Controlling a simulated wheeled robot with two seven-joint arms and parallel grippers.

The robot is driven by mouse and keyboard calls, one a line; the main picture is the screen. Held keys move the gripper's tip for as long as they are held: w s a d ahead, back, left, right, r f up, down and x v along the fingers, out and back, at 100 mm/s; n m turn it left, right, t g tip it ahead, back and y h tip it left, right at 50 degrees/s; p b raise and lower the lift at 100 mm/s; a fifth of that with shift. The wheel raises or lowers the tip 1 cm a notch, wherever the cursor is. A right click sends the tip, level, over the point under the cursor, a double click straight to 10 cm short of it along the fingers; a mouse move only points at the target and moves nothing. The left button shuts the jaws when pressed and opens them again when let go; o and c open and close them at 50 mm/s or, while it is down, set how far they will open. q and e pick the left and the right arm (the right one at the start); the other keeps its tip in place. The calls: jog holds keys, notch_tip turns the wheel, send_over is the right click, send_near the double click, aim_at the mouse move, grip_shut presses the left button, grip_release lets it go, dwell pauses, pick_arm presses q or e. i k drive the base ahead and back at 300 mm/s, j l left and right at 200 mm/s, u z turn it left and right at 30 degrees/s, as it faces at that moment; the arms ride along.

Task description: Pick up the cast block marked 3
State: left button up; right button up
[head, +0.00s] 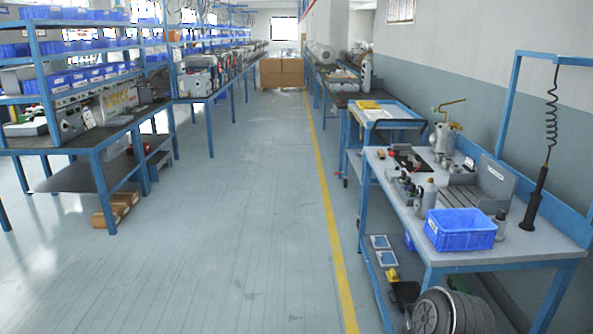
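I cannot make out a cast block marked 3; no number is legible at this distance. Small grey metal parts (404,186) stand in a cluster on the light-topped workbench (460,257) at the right, and any of them could be cast pieces. A grey fixture with an upright plate (495,181) sits behind them. Neither of my grippers shows in the head view.
A blue crate (460,230) stands at the bench's front. A dark tool (537,200) hangs from a coiled cord at the right. A round motor-like unit (450,312) is below. Shelved benches (75,150) line the left. The aisle floor (240,220) is clear.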

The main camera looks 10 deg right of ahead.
aim_at(453, 168)
jog(key=i, duration=2.65)
jog(key=i+j+z, duration=0.1)
jog(key=i, duration=1.2)
jog(key=i+j, duration=0.1)
jog(key=i, duration=1.25)
jog(key=z, duration=4.55)
